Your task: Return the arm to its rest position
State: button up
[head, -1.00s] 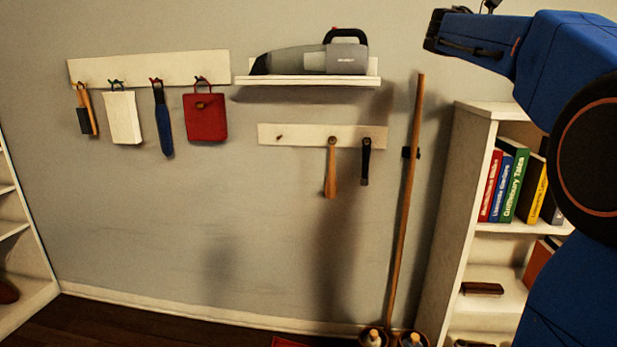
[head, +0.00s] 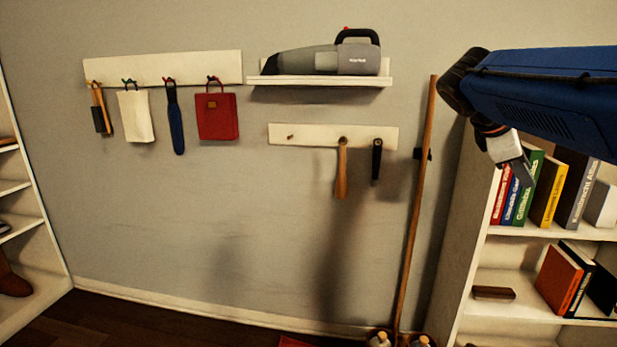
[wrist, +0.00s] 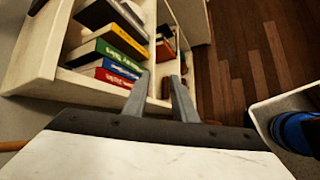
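My gripper (head: 526,178) hangs from my blue arm at the right of the head view, in front of the bookshelf. In the wrist view its two grey fingers (wrist: 162,100) stand apart with nothing between them. The fingers point toward the bookshelf's side and books. In the head view the fingertips overlap the books, and I cannot tell how far in front of them they are.
The white bookshelf (head: 475,215) holds upright books (head: 549,192) close to my gripper. A broom handle (head: 415,200) leans on the wall beside it. A handheld vacuum (head: 320,60) sits on a wall shelf (head: 330,82). Bags hang from a hook rail (head: 165,68). The wall's lower middle is clear.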

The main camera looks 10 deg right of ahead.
jog(key=s+a+f+m+t+y, duration=0.1)
jog(key=s+a+f+m+y, duration=0.3)
jog(key=s+a+f, duration=0.3)
jog(key=s+a+f+m+t+y, duration=0.2)
jog(key=s+a+f+m+y, duration=0.3)
jog(key=a+f, duration=1.1)
notch_tip(320, 180, down, 5)
jog(key=shift+s+f+m, duration=0.1)
jog(key=shift+s+m, duration=0.8)
jog(key=shift+s, duration=0.1)
